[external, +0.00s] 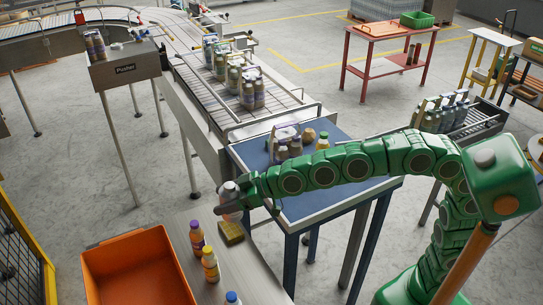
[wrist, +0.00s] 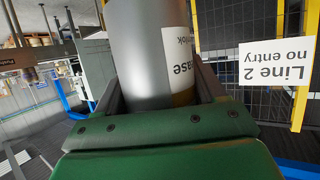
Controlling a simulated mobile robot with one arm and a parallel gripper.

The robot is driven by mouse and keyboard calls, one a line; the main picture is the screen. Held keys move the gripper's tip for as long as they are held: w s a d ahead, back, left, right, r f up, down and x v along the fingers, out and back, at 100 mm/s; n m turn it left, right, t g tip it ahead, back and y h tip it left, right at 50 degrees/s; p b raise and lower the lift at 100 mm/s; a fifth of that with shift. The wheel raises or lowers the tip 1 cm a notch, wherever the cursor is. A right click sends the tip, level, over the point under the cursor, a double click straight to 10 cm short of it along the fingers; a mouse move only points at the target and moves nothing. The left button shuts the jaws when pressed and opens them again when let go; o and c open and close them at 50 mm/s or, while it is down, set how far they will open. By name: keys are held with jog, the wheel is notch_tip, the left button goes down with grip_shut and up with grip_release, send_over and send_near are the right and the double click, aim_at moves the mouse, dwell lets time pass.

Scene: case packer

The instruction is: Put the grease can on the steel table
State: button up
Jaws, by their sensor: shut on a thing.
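The grease can (external: 229,196) is a grey cylinder with a white label. In the wrist view the can (wrist: 150,55) stands between my two fingers, its label partly readable as "ase". My gripper (external: 241,196) is shut on it; in the wrist view my gripper (wrist: 160,95) clasps it from both sides. The steel table (external: 219,280) is the grey surface at lower middle. The can appears over or near its far end; I cannot tell whether it touches the top.
An orange bin (external: 138,236) stands to the left. A blue-topped table (external: 300,205) with bottles is behind my arm.

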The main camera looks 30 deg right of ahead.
notch_tip(320, 180, down, 35)
jog(key=shift+w+f, duration=0.1)
dwell(0.9)
jog(key=shift+f, duration=0.1)
jog(key=o, duration=1.4)
jog(key=shift+c, duration=0.2)
jog(key=shift+d, duration=0.15)
jog(key=v, duration=0.7)
jog(key=shift+r, duration=0.2)
jog(key=shift+d, duration=0.1)
